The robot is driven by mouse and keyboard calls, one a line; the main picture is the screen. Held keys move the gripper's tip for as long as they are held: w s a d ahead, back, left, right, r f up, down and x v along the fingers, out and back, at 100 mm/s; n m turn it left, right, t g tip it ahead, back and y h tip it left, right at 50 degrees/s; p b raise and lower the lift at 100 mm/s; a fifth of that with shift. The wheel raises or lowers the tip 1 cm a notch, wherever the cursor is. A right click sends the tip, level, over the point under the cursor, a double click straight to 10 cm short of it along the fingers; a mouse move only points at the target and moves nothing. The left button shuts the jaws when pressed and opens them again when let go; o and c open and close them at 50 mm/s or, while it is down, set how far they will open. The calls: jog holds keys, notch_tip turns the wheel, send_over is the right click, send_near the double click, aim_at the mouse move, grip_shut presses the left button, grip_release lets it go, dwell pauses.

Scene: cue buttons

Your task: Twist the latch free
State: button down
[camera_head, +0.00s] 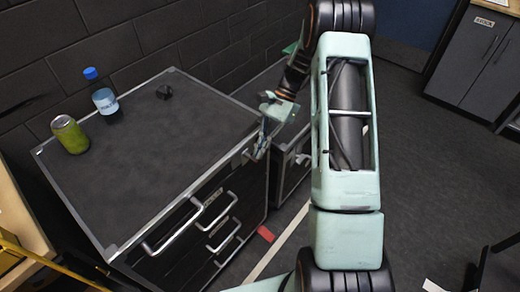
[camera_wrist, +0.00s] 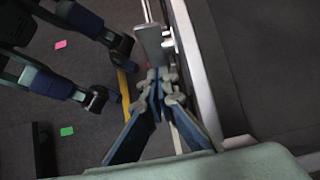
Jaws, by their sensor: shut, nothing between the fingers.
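The latch (camera_wrist: 151,46) looks like a flat grey metal tab standing out from the edge of the dark cabinet (camera_head: 130,190). It shows in the wrist view just beyond my fingertips. My gripper (camera_wrist: 159,82) is shut and empty, its tips together close to the latch's near end. I cannot tell whether they touch it. In the head view my gripper (camera_head: 261,148) is at the cabinet's right front corner, beside its metal edge. The latch cannot be made out clearly there, being small and partly behind the fingers.
A second cabinet (camera_head: 290,160) is close behind my gripper.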

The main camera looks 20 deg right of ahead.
jog(key=shift+s+a+f, duration=0.1)
jog(key=shift+a+f, duration=0.05)
jog(key=shift+f, duration=0.4)
dwell(0.4)
dwell(0.4)
